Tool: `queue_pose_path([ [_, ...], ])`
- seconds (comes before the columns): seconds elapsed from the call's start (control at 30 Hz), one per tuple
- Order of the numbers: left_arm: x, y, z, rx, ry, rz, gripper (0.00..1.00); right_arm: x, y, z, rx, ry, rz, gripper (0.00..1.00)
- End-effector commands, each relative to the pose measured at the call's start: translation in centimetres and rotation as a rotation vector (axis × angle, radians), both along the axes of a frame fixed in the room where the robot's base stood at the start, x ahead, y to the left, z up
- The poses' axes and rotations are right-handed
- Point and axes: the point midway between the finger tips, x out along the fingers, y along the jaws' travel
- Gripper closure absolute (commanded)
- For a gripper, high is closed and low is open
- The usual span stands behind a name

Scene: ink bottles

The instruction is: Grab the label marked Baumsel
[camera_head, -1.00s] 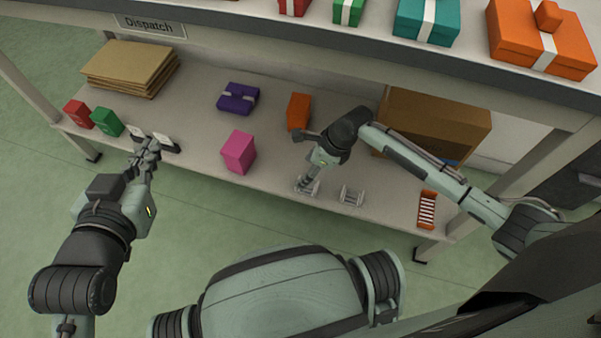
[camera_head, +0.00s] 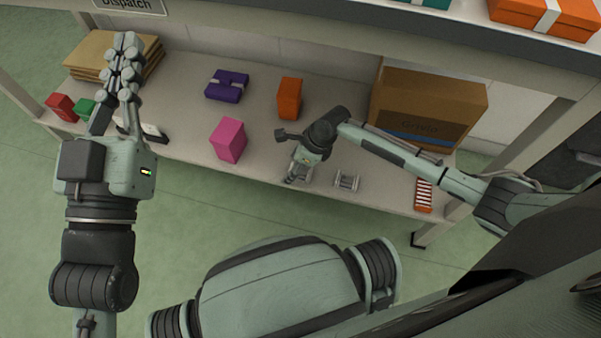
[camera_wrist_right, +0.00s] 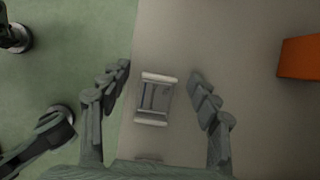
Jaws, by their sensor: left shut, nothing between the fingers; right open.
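No text reading Baumsel is legible in either view. My right gripper (camera_head: 296,178) is low over the front of the shelf board. In the right wrist view my right gripper (camera_wrist_right: 159,74) is open, its fingers on either side of a small grey-and-white spool-like piece (camera_wrist_right: 154,98), apart from it. A similar piece (camera_head: 347,181) lies just right of the gripper in the head view. My left gripper (camera_head: 127,42) is shut and empty, in front of the flat brown boxes (camera_head: 82,52). Small white-and-dark pieces (camera_head: 152,131) lie beside the left gripper, partly hidden; any writing is unreadable.
The board holds red (camera_head: 61,106), green (camera_head: 85,109), purple (camera_head: 227,86), pink (camera_head: 228,140) and orange (camera_head: 289,98) boxes. A large carton (camera_head: 428,108) stands behind my right forearm. A red-and-white striped piece (camera_head: 423,195) lies right. An upper shelf (camera_head: 300,27) overhangs.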

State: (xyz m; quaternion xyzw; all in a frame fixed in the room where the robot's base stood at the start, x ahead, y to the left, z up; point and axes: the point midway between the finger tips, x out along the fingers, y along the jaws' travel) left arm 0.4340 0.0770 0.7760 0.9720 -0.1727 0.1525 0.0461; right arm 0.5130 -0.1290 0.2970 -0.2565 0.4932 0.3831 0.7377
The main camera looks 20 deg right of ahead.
Motion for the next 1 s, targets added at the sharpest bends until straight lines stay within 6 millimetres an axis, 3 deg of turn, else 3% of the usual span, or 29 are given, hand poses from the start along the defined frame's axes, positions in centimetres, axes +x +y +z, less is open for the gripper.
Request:
queue_pose_path([
  [0.33, -0.3, -0.13, 0.71, -0.017, -0.03, -0.005, 1.0, 0.09, 0.14, -0.25, 0.001, -0.001, 0.0, 0.39],
  [0.63, -0.3, -0.13, 0.7, -0.017, -0.03, -0.005, 1.0, 0.07, 0.15, -0.25, 0.001, -0.001, 0.0, 0.74],
  [1.0, -0.26, -0.13, 0.67, -0.014, -0.025, -0.005, 1.0, 0.06, 0.16, -0.11, 0.001, 0.0, 0.0, 0.74],
])
